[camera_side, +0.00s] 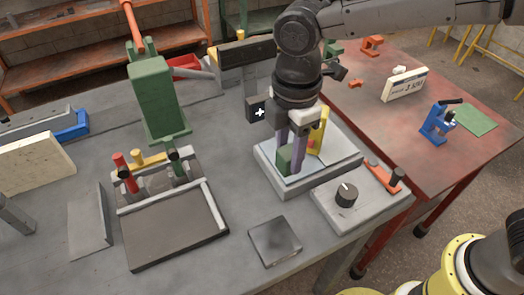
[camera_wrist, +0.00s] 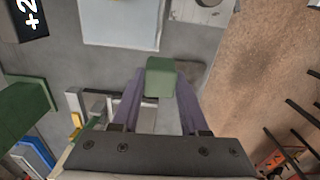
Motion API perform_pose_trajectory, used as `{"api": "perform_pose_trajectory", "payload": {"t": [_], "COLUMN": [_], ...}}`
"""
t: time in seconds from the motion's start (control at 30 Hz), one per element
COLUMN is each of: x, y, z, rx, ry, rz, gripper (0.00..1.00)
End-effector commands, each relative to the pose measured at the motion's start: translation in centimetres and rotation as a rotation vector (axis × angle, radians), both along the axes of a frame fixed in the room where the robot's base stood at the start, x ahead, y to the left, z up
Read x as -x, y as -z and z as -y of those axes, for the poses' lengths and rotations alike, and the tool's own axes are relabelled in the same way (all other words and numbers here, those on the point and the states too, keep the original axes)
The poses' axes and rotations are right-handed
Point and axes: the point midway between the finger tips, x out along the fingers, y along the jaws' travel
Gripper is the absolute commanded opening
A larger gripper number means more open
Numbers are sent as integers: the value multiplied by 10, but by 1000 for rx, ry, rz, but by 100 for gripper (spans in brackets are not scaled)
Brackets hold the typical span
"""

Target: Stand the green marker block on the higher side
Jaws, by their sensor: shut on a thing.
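The green marker block (camera_side: 285,160) is between the purple fingers of my gripper (camera_side: 292,148), which is shut on it. In the wrist view the block (camera_wrist: 160,77) shows at the fingertips (camera_wrist: 158,100). A square pale plate (camera_side: 335,163) on a grey base lies below and behind the block in the side view. In the wrist view the plate (camera_wrist: 120,25) shows farther up, apart from the block in the picture. I cannot tell the block's exact height above it, nor which side of the plate is higher.
A yellow upright piece (camera_side: 319,128) shows behind my fingers. A black box with a plus sign (camera_side: 259,110) is left of them. A knob box (camera_side: 346,196) is in front of the plate. A dark square tile (camera_side: 274,241) lies near the front edge. A green press (camera_side: 157,95) stands left.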

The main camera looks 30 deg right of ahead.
Motion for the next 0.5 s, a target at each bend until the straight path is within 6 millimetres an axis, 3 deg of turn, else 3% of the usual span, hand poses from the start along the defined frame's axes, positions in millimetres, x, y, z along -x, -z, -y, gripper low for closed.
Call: {"api": "perform_pose_trajectory", "payload": {"t": [0.37, 0.5], "x": [25, 35], "y": [-8, -14], "z": [21, 52], "rx": [0, -2], "ry": [-82, -158], "rz": [0, 4], "gripper": [0, 0]}}
